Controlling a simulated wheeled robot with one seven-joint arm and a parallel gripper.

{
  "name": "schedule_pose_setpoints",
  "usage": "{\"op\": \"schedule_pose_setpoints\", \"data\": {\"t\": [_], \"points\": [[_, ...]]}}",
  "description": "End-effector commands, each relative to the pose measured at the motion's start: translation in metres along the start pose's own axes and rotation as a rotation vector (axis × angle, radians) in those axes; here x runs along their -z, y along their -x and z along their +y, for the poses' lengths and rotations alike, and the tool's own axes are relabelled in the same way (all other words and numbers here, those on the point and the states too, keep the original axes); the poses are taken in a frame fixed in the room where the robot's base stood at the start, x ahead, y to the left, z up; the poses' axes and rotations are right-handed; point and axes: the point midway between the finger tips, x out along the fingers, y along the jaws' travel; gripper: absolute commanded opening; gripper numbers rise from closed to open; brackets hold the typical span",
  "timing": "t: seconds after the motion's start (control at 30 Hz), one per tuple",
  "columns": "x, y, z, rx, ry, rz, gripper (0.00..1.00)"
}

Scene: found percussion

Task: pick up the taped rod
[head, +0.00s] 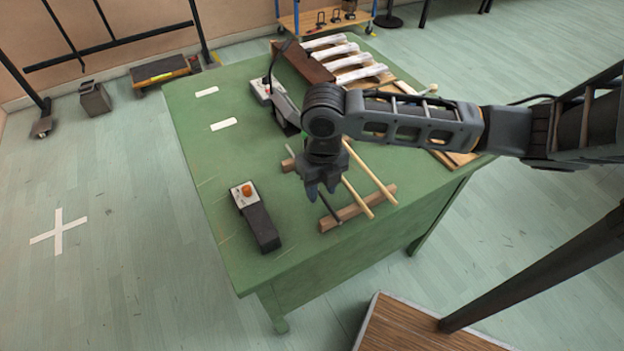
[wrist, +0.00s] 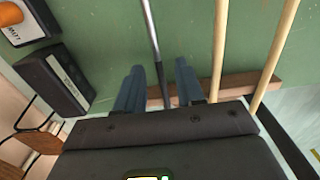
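A thin grey metal rod, apparently the taped rod (head: 329,208), lies on the green table across two wooden rests, left of two pale wooden sticks. Its middle is hidden behind my gripper in the head view. In the wrist view the rod (wrist: 151,35) runs down between my fingers, with a darker lower part that may be the tape. My gripper (head: 322,193) is over the rod, pointing down. In the wrist view my gripper (wrist: 159,90) is open, one blue-grey finger on each side of the rod. I cannot tell how far above it the fingertips are.
Two wooden sticks (head: 370,172) lie close on the right. The near wooden rest (head: 355,210) is by my fingertips. A black box with an orange knob (head: 262,228) stands left. A rack of white bars (head: 335,54) is at the table's back. White tape marks (head: 223,124) lie on clear tabletop.

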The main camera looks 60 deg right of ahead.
Motion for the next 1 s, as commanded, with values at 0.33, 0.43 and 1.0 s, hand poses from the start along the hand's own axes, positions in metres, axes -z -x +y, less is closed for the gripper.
{"op": "schedule_pose_setpoints", "data": {"t": [0.33, 0.43, 1.0], "points": [[-0.0001, -0.0002, 0.0, 0.0, 0.0, 0.0, 0.23], [-0.0001, -0.0001, 0.0001, 0.0, 0.0, 0.0, 0.14], [-0.0001, 0.0002, 0.0, 0.0, 0.0, -0.001, 0.0]]}}
